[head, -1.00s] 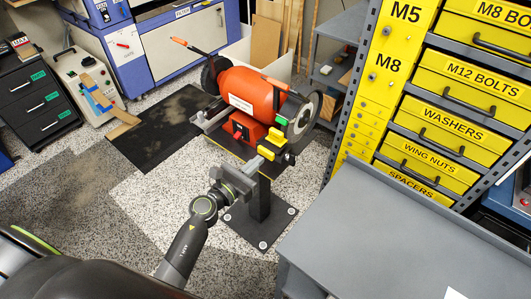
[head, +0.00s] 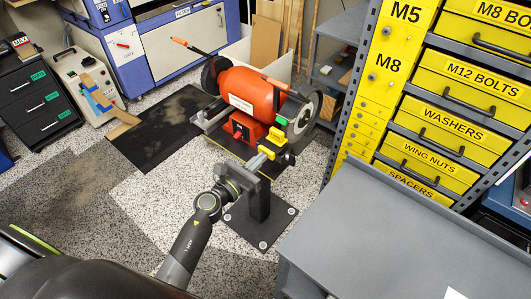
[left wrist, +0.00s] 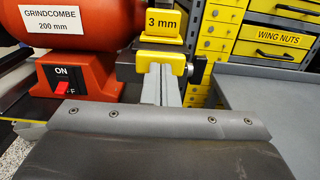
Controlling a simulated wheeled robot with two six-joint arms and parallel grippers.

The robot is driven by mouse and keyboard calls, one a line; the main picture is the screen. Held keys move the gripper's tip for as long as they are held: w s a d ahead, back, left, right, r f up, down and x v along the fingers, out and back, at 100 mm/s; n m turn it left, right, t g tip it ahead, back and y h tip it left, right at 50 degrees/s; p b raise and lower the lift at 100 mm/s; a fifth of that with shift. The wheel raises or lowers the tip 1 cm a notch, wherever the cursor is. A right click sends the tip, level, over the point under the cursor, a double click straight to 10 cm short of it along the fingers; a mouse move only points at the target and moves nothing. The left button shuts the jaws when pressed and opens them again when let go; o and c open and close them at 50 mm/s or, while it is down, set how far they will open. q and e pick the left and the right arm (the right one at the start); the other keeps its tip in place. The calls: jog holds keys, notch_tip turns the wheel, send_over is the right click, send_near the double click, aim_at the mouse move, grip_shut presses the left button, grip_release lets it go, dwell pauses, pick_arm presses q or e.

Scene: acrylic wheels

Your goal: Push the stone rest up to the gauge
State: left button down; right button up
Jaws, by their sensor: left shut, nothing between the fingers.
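The red-orange bench grinder (head: 248,92) stands on a post; its label and red switch show in the left wrist view (left wrist: 82,87). A yellow block marked "3 mm" (left wrist: 163,22), which looks like the gauge, stands above and behind a second yellow block (left wrist: 162,54) on a grey rail (left wrist: 166,85). I cannot tell for certain which part is the stone rest. My left gripper (head: 256,177) is shut and empty, at the near end of the rail, below the yellow blocks. In the left wrist view its grey front hides the rail's near end; contact cannot be told. My right gripper is not in view.
A yellow drawer cabinet (head: 440,100) and a grey bench (head: 410,235) stand at the right. The grinder's base plate (head: 238,222) is on the speckled floor. A black mat (head: 155,130) lies to the left of the grinder.

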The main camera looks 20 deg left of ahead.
pick_arm(q)
jog(key=shift+x, duration=0.95)
dwell(0.3)
jog(key=v, duration=0.6)
dwell(0.5)
dwell(0.3)
jog(key=s+a+f+n+g+y, duration=0.25)
jog(key=s+f+n, duration=0.25)
jog(key=f+n, duration=0.4)
jog(key=s+a+f+n+g+y, duration=0.2)
jog(key=s+a+f+n, duration=0.2)
jog(key=f+n, duration=0.5)
jog(key=s+a+f+n+g+y, duration=0.25)
jog(key=s+f+n, duration=0.3)
jog(key=f, duration=0.65)
jog(key=s+f+n+g, duration=0.3)
jog(key=s+f+n, duration=0.2)
jog(key=s, duration=0.4)
jog(key=s+f+n+g, duration=0.3)
jog(key=s+f+n, duration=0.2)
jog(key=s, duration=0.5)
jog(key=s+f+n+g, duration=0.2)
jog(key=s+f+n, duration=0.3)
jog(key=s+n, duration=0.2)
jog(key=s+a, duration=0.1)
jog(key=s, duration=0.1)
jog(key=shift+s+g, duration=0.25)
jog(key=shift+g, duration=0.15)
